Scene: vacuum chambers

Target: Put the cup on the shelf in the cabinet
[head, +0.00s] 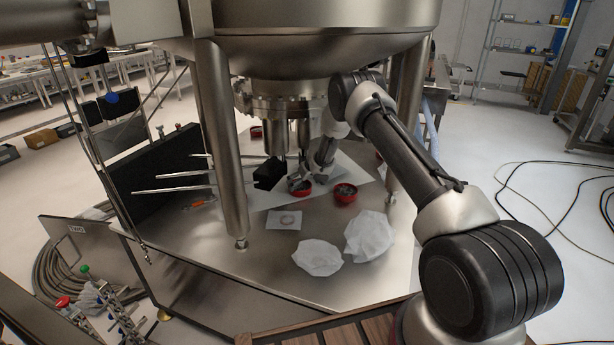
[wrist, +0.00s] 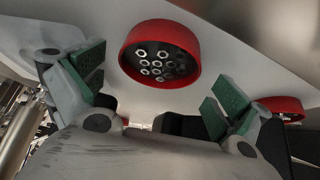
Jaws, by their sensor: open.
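Small round red cups stand on the steel table under the vacuum chamber. One cup (head: 346,198) is in the middle of the table in the head view, with another red cup (head: 303,193) just left of it, partly hidden by my gripper (head: 302,178). In the wrist view, a red cup (wrist: 157,28) holding several metal nuts lies beyond and between my fingertips. My gripper (wrist: 155,92) is open and empty, its green pads apart. A second red cup (wrist: 283,102) shows at the right edge there. I cannot make out the cabinet.
Crumpled white cloths (head: 318,257) lie at the table's front. Steel chamber legs (head: 224,150) stand close by on both sides. Thin metal rods (head: 175,175) jut in from the left. A shelf rack (head: 515,45) stands far back right. Cables (head: 545,195) lie on the right floor.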

